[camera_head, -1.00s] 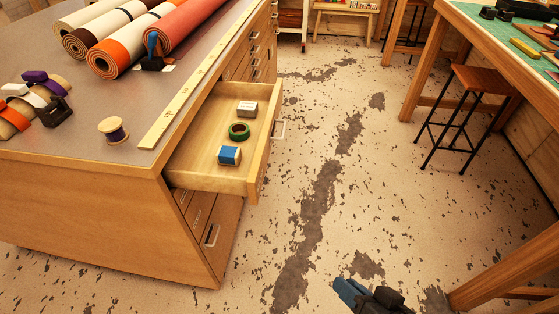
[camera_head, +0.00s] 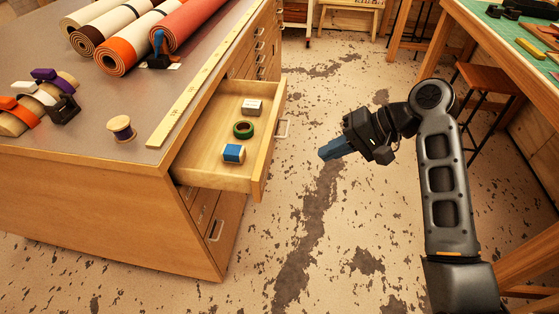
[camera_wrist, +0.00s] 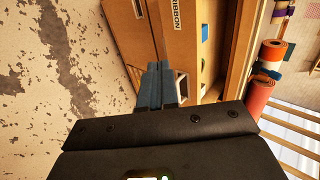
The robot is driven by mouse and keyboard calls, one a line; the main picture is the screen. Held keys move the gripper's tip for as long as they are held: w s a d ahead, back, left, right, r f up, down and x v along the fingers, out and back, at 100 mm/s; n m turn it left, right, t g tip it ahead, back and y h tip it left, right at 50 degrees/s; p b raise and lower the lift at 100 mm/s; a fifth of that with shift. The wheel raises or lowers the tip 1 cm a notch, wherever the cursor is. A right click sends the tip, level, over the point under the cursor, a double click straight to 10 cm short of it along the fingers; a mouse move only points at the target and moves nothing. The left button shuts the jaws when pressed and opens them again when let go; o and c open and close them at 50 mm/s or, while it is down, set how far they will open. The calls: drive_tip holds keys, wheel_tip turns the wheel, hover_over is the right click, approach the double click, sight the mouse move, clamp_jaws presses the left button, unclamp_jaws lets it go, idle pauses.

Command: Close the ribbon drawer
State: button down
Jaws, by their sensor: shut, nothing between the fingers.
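The ribbon drawer (camera_head: 210,162) is the pulled-out top drawer at the near end of the wooden cabinet. It holds a blue-and-white box, a green ring-shaped roll and a small pale box. Its metal handle (camera_head: 283,128) is on the right-hand front. In the wrist view the drawer front (camera_wrist: 178,45) shows, with a label reading RIBBON. My gripper (camera_head: 323,154) is shut and empty, with blue fingers. It is to the right of the drawer front, apart from it in the head view. In the wrist view the fingertips (camera_wrist: 155,66) overlap the drawer front; contact cannot be told.
Rolls (camera_head: 127,50), a thread spool (camera_head: 121,128) and a yellow ruler (camera_head: 191,92) lie on the cabinet top. A stool (camera_head: 487,84) and a green-topped workbench (camera_head: 505,32) stand at the right. The floor between is clear.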

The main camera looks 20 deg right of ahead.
sight(197, 166)
drive_tip(key=x, duration=0.3)
drive_tip(key=a+r+x, duration=0.1)
drive_tip(key=x, duration=0.3)
drive_tip(key=w+p+x, duration=0.1)
drive_tip(key=x, duration=0.3)
drive_tip(key=shift+a+r, duration=0.2)
drive_tip(key=shift+a, duration=0.1)
drive_tip(key=shift+w+a, duration=0.35)
drive_tip(key=shift+a, duration=0.1)
drive_tip(key=w+a, duration=0.3)
drive_tip(key=a, duration=0.3)
drive_tip(key=w+a, duration=0.3)
drive_tip(key=a, duration=0.2)
drive_tip(key=w+a+b, duration=0.1)
drive_tip(key=w+a, duration=0.3)
drive_tip(key=a, duration=0.2)
drive_tip(key=shift+a+f, duration=0.15)
drive_tip(key=shift+a, duration=0.2)
drive_tip(key=shift+w+a, duration=0.25)
drive_tip(key=shift+a, duration=0.05)
drive_tip(key=shift+a+r, duration=0.1)
drive_tip(key=shift+r, duration=0.2)
